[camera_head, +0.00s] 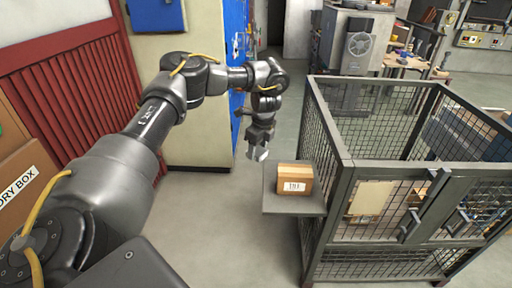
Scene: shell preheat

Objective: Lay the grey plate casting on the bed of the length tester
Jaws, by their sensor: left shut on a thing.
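My left gripper (258,148) hangs pointing down at the end of my outstretched left arm, just left of a small grey shelf. It is shut on a small pale grey piece, which looks like the grey plate casting (259,154); little of it shows and its full shape is hard to tell. The piece is in the air, apart from the shelf. I cannot make out a length tester in this view. My right gripper is not in view.
A wire-mesh cage (345,190) stands at right, with the shelf (283,204) on its left side carrying a cardboard box (294,178). A blue cabinet (237,30) and cream wall stand behind my arm; red slatted panel (75,95) at left. Open floor lies below the shelf.

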